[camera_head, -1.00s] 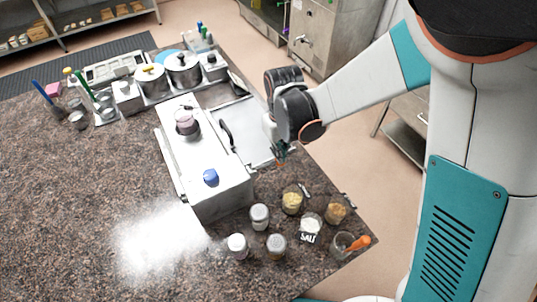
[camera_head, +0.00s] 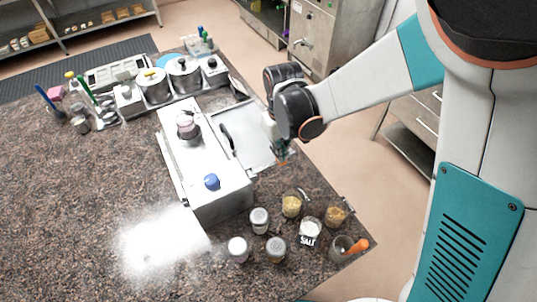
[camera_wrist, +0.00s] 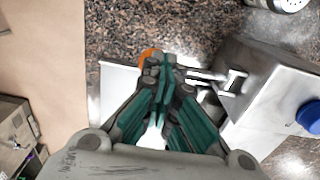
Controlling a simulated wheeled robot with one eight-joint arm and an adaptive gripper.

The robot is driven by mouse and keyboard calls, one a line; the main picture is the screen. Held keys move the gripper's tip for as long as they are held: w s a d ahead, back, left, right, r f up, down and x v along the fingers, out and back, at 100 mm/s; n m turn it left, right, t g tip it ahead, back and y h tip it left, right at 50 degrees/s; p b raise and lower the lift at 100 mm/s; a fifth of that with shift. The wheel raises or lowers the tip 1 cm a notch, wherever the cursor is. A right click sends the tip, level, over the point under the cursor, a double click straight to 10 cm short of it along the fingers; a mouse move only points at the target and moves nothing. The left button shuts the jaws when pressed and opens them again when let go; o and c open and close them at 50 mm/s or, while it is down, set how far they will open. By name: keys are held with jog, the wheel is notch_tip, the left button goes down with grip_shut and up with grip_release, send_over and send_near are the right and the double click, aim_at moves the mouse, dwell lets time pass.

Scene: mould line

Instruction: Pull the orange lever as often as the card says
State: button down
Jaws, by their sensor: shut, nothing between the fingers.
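My gripper (camera_head: 282,157) is at the right end of my arm's reach over the counter, beside the grey plate. In the wrist view its teal fingers (camera_wrist: 167,68) are closed together with nothing between them. An orange rounded piece (camera_wrist: 147,57) shows right behind the fingertips there, partly hidden by them. I cannot tell whether it is the lever's end or whether the fingers touch it. In the head view the gripper hides that spot, and no lever shows clearly. I cannot make out a card with a number in either view.
A white box (camera_head: 222,203) with a blue knob (camera_head: 211,182) stands left of the gripper, beside a grey plate (camera_head: 258,148). Several jars, one labelled salt (camera_head: 309,233), stand at the front right. An orange scoop (camera_head: 358,246) sticks out of another.

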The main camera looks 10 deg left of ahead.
notch_tip(320, 180, up, 10)
jog(key=p, duration=0.5)
jog(key=shift+f, duration=0.25)
jog(key=shift+d+r+p, duration=0.1)
jog(key=shift+d+p, duration=0.05)
jog(key=shift+p, duration=0.25)
dwell(0.6)
